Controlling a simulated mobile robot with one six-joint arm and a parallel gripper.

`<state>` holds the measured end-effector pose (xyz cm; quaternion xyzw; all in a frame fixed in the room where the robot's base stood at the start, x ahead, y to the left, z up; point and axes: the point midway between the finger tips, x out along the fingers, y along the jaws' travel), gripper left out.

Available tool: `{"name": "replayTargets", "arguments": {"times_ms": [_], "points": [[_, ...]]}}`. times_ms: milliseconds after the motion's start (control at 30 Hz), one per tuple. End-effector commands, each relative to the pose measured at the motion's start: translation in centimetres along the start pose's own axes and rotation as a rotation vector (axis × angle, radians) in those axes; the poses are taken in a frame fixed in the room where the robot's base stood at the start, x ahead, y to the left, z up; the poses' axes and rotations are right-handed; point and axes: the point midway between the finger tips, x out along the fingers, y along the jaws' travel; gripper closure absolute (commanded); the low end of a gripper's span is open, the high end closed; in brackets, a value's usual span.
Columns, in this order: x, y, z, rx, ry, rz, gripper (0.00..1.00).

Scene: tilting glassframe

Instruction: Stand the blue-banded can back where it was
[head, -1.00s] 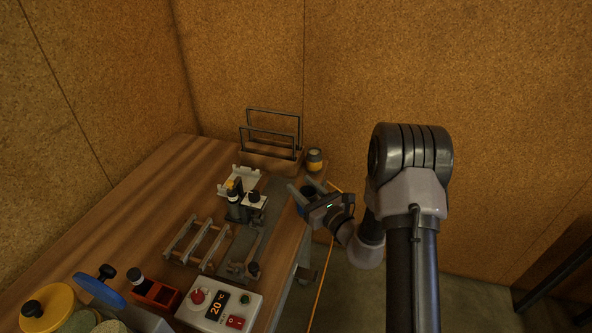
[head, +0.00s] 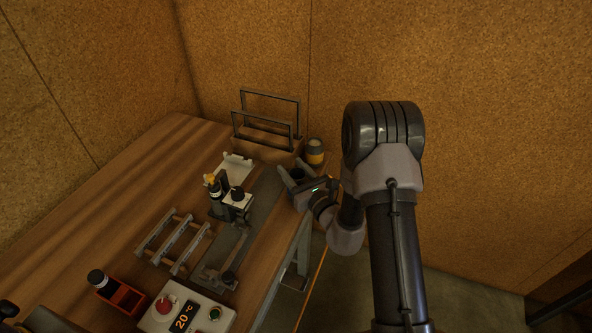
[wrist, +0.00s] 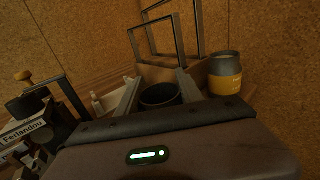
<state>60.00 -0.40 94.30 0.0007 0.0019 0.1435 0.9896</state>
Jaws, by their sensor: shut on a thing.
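My gripper (head: 296,172) is shut on a dark, round, open-topped can (head: 297,175) near the right edge of the table, in the head view. In the wrist view the can (wrist: 160,95) is between the two fingers, and only its dark rim and upper part show. Its band is hidden there, and the head view is too small to show it clearly. The can looks about upright. I cannot tell whether its base touches the table. A yellow-banded grey can (head: 315,152) stands behind it, apart from my gripper; it also shows in the wrist view (wrist: 225,76).
A wooden holder with dark upright frames (head: 268,147) stands at the table's back. A white tray (head: 236,168), a small dark-and-white device (head: 236,199), a slatted rack (head: 175,240), a red box (head: 122,297) and a control box (head: 185,313) lie to the left and front.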

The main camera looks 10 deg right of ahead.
Motion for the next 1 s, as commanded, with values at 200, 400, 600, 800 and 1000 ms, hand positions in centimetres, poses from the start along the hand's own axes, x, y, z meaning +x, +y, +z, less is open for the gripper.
{"name": "replayTargets", "arguments": {"times_ms": [200,400,600,800,1000], "points": [[0.0,0.0,-0.2,0.0,0.0,0.0,0.45],[0.0,0.0,-0.2,0.0,-0.001,0.0,0.35],[0.0,0.0,0.3,0.0,-0.001,0.0,0.35],[-3.9,-0.2,0.1,0.002,0.003,-0.004,0.35],[-8.8,-0.2,0.0,0.003,0.002,-0.004,0.35]]}}
